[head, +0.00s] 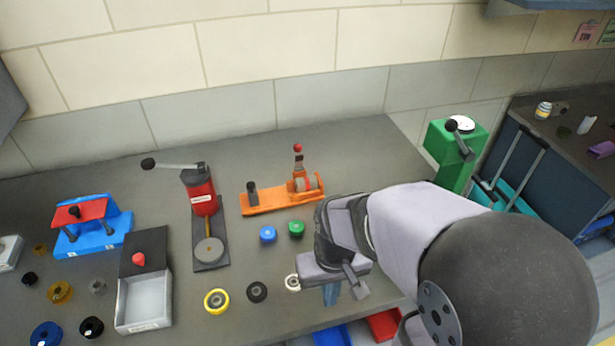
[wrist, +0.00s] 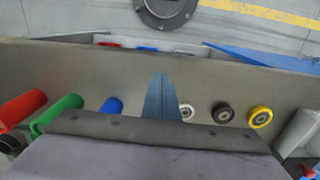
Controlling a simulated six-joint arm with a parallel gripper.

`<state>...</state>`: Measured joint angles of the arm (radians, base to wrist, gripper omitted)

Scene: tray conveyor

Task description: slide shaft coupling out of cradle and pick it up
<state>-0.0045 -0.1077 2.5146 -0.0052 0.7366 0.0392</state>
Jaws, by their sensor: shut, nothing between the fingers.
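My gripper (head: 331,293) points down near the front edge of the bench, with its blue fingers together and nothing between them. Its fingers also show in the wrist view (wrist: 160,97). I cannot tell which piece is the shaft coupling, and no cradle is clearly recognisable. A white ring (head: 292,283) lies just left of the fingers in the head view. Left of it are a black ring (head: 257,292) and a yellow ring (head: 216,301). A blue cylinder (head: 268,234) and a green cylinder (head: 296,229) stand farther back. A red cylinder (wrist: 22,107) shows only in the wrist view.
An orange clamp fixture (head: 270,196), a red lever press (head: 201,200), a grey open box (head: 143,301) and a blue fixture (head: 93,228) stand on the bench. A green machine (head: 455,165) stands at right. My arm hides the bench's right part. Bins lie below the front edge.

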